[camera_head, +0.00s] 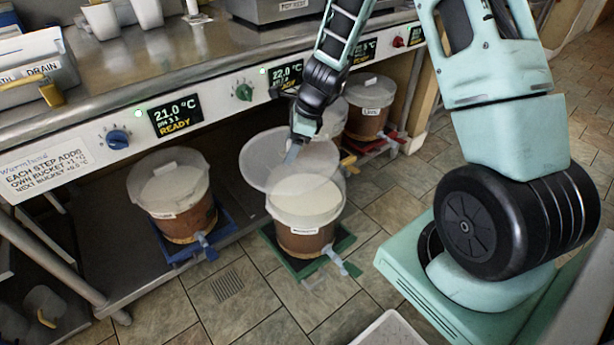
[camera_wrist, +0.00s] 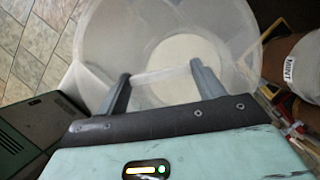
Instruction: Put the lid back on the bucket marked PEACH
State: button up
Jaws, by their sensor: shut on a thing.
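A translucent round lid (camera_head: 262,160) is held by my gripper (camera_head: 292,152), above and behind the open middle bucket (camera_head: 305,235). The lid overlaps the bucket's back rim in the head view; I cannot tell whether they touch. The bucket is brown below with a clear upper wall, and pale contents show inside. Its white label is too small to read, so I cannot tell if it says PEACH. In the wrist view my gripper (camera_wrist: 162,78) has its two fingers at a pale strip of the lid, with the clear round shape beyond.
A lidded bucket (camera_head: 170,195) stands at left on a blue stand. Another lidded bucket (camera_head: 368,112) stands at right on a red stand. A MINT label (camera_wrist: 290,68) shows on a brown bucket in the wrist view. The steel counter (camera_head: 200,55) overhangs behind; tiled floor lies in front.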

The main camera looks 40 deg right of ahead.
aim_at(304, 156)
jog(key=d+f+m+h+b, duration=0.1)
jog(key=f+m+b, duration=0.1)
jog(key=m+b, duration=0.1)
jog(key=d+f+m+t+h+b, duration=0.1)
jog(key=d+f+m+b, duration=0.1)
jog(key=m, duration=0.1)
jog(key=w+d+f+m+t+h+b, duration=0.1)
jog(key=f+m+b, duration=0.2)
jog(key=shift+d+b, duration=0.35)
notch_tip(304, 156, down, 7)
jog(key=d+m+b, duration=0.1)
jog(key=b, duration=0.6)
jog(key=shift+r+h, duration=0.15)
jog(key=shift+h, duration=0.15)
dwell(1.4)
jog(key=o, duration=1.3)
